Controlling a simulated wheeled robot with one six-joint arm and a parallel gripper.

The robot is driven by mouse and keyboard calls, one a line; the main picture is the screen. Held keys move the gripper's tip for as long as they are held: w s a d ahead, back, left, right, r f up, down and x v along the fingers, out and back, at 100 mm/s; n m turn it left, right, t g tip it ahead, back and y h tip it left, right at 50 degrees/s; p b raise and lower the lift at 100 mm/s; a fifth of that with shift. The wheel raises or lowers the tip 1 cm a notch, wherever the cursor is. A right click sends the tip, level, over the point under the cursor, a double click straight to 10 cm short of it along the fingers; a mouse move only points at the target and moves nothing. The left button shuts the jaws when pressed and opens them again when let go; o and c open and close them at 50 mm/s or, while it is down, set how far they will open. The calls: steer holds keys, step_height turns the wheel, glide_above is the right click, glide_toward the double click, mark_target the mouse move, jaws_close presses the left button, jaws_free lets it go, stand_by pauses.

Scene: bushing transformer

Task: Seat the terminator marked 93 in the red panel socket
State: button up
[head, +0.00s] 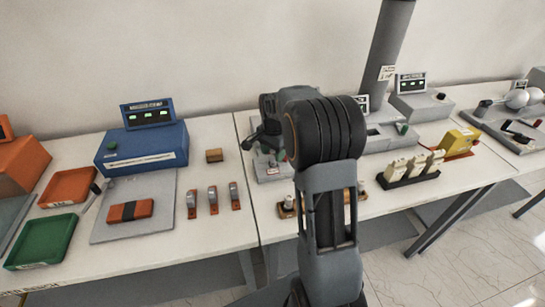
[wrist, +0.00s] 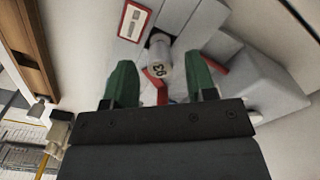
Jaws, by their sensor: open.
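The terminator marked 93 (wrist: 161,66) is a pale cylinder in the wrist view, with its number facing my camera. Its far end meets a dark opening in a grey panel (wrist: 195,22); how deep it sits I cannot tell. Red pieces (wrist: 153,79) show beside it, and a red-framed label (wrist: 134,20) is on the panel above left. My gripper (wrist: 160,82) is open, its green fingers apart to the left and right of the terminator with gaps visible. In the head view my arm hides the terminator and most of the gripper.
A black rack with several pale pieces (head: 411,169) and a yellow block (head: 459,141) stand right of my arm. A wooden rack (head: 287,210) is partly behind it. The blue unit (head: 143,147) and trays (head: 68,187) are on the left table.

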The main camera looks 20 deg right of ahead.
mark_target(273, 155)
step_height(273, 155, up, 9)
steer(key=s+a+n+t, duration=0.1)
steer(key=s+a+n, duration=0.2)
steer(key=s, duration=0.4)
steer(key=s+a+n+t, duration=0.1)
steer(key=s+a+n, duration=0.3)
steer(key=s+n, duration=0.1)
steer(key=s+a+f+n+t, duration=0.1)
steer(key=s+a+n+t, duration=0.1)
steer(key=s+n, duration=0.3)
steer(key=s+a, duration=0.1)
steer(key=s, duration=0.2)
steer(key=shift+s+a, duration=0.25)
steer(key=shift+s, duration=0.1)
